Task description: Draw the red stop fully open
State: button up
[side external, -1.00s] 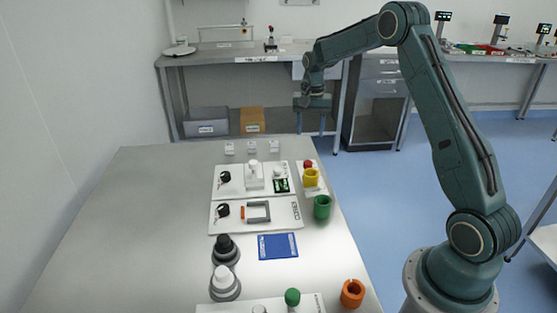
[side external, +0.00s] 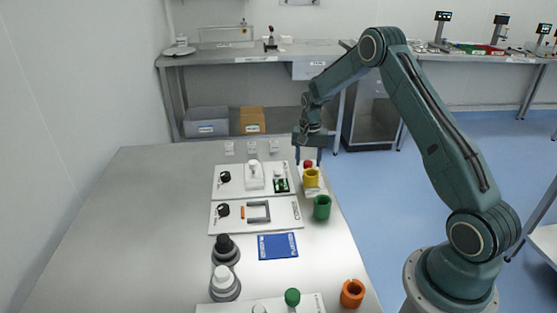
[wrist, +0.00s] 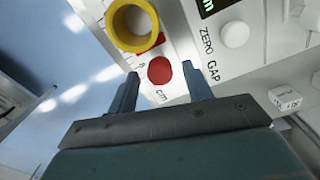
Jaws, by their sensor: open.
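The red stop (side external: 308,164) is a small round red knob on a white plate at the table's right edge, behind a yellow ring (side external: 312,178). In the wrist view the red stop (wrist: 160,70) lies between and just ahead of my fingertips, with the yellow ring (wrist: 133,24) beyond it. A red patch shows beside the yellow ring. My gripper (side external: 309,160) is open and empty, pointing down above the red stop; its fingers (wrist: 160,82) stand on either side of it in the wrist view. Whether they reach down to its height I cannot tell.
A white panel marked ZERO GAP (wrist: 212,58) with a white knob (wrist: 235,33) adjoins the stop's plate. A green ring (side external: 322,207) and an orange ring (side external: 352,293) stand nearer along the right edge. Small white blocks (side external: 252,147) sit at the back. The table's left side is clear.

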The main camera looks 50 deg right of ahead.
jog(key=shift+c, duration=0.4)
grip_shut()
jog(key=shift+w+d, duration=2.65)
jog(key=shift+d, duration=0.05)
jog(key=shift+r, duration=0.1)
jog(key=shift+c, duration=0.3)
grip_release()
jog(key=shift+o, duration=0.7)
